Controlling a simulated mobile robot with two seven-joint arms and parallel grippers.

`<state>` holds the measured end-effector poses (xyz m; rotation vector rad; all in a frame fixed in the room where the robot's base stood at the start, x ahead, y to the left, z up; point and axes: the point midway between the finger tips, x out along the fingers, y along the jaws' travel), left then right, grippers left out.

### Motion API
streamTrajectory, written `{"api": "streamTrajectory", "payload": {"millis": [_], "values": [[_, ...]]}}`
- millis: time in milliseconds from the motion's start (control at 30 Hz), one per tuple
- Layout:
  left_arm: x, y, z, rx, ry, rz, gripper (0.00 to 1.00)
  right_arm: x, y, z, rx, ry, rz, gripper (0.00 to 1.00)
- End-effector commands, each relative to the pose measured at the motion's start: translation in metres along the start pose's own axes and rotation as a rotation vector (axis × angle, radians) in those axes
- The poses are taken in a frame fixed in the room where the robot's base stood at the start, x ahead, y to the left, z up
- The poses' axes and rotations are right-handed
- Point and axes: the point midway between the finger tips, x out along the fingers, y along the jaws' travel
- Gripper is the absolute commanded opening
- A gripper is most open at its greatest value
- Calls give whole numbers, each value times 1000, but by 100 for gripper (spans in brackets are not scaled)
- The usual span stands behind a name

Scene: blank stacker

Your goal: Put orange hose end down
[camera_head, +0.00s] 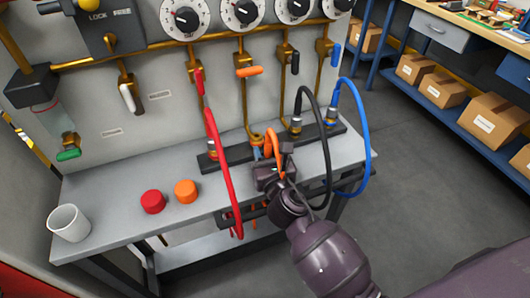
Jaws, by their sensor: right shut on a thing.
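The orange hose (275,146) makes a short loop above the front of the grey bench, between the red hose (221,165) and the black hose (327,135). My right gripper (268,172) is at the bench's front edge, shut on the orange hose. The gripper and wrist hide the held end, so I cannot tell whether it touches the bench. An orange cap (186,191) and a red cap (153,201) sit on the bench to the left, apart from the gripper. My left gripper is not in view.
A blue hose (363,130) arches at the bench's right end. A white cup (69,223) stands at the left end. Gauges and coloured valve handles (249,71) line the panel behind. The bench top (110,195) is clear around the caps. Shelves with boxes (440,89) stand at right.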

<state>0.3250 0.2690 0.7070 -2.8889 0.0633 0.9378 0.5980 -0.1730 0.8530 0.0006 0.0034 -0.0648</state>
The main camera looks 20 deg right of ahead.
Motion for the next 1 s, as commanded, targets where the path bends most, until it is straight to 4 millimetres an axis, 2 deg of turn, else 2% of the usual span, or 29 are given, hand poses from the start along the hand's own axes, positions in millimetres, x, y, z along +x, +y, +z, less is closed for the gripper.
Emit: {"api": "streamTrajectory", "payload": {"millis": [100,700,733,867,1000], "values": [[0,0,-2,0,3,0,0,0,0,2,0,-3,0,6],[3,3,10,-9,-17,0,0,0,0,-12,-1,1,1,6],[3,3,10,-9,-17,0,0,0,0,-13,-1,2,0,37],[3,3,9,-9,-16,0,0,0,0,-14,-1,6,0,57],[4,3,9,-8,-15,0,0,-1,0,-16,-1,9,0,60]]}}
